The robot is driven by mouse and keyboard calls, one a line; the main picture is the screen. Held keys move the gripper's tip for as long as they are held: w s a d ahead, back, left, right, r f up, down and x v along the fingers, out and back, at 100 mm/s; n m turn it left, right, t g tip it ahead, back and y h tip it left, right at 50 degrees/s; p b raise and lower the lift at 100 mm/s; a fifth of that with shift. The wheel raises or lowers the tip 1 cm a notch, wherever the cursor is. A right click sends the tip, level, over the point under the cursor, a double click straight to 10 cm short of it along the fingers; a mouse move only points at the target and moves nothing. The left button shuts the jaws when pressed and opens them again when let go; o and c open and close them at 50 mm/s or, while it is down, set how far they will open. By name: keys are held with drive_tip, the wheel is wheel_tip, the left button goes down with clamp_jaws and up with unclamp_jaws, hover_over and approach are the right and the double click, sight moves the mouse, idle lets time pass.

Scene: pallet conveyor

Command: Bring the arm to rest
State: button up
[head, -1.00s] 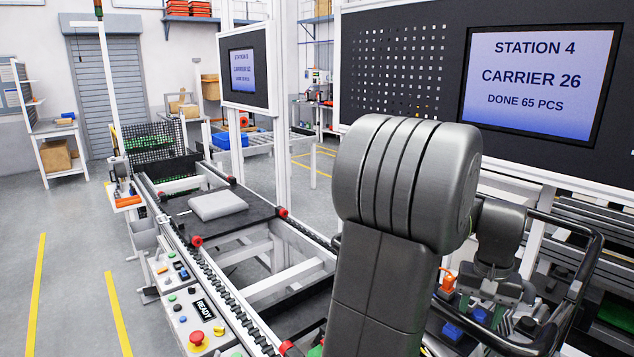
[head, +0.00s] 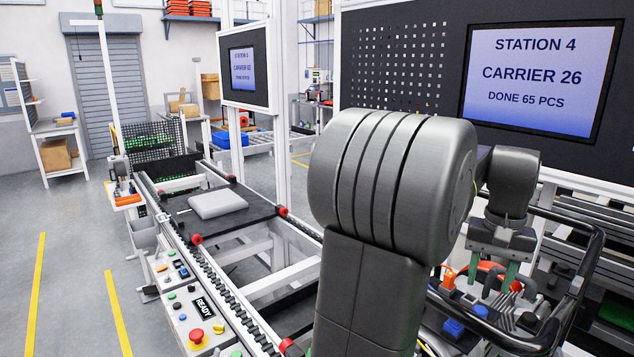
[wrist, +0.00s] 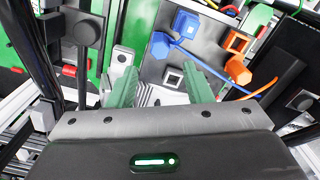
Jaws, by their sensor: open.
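My gripper (wrist: 162,88) shows in the wrist view with two green fingers spread apart and nothing between them. It is above a grey plate (wrist: 150,65) that carries a blue part (wrist: 186,24) with a blue cable and orange parts (wrist: 237,42). In the head view my gripper (head: 492,268) hangs at the right, fingers down, over the parts area behind my arm. My arm's large grey joint hides much of the middle of that view.
A conveyor (head: 262,318) runs away to the left, with a grey block (head: 217,204) on a dark pallet. A control panel with a red button (head: 196,336) stands beside it. A black tube rail (head: 598,262) curves close to my gripper. Open floor (head: 75,260) lies at the left.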

sight(481, 308)
wheel_tip(481, 308, up, 5)
wheel_tip(481, 308, down, 14)
drive_tip(key=shift+f+p, duration=0.1)
drive_tip(key=shift+p, duration=0.6)
drive_tip(key=shift+m, duration=0.4)
drive_tip(key=m, duration=0.3)
drive_tip(key=shift+b, duration=0.4)
drive_tip(key=m, duration=0.5)
drive_tip(key=shift+b, duration=0.35)
drive_tip(key=m+b, duration=0.1)
drive_tip(key=m, duration=0.4)
drive_tip(key=shift+m, duration=0.3)
drive_tip(key=m+b, duration=0.1)
drive_tip(key=m, duration=0.2)
drive_tip(key=shift+m, duration=0.3)
drive_tip(key=shift+r, duration=0.3)
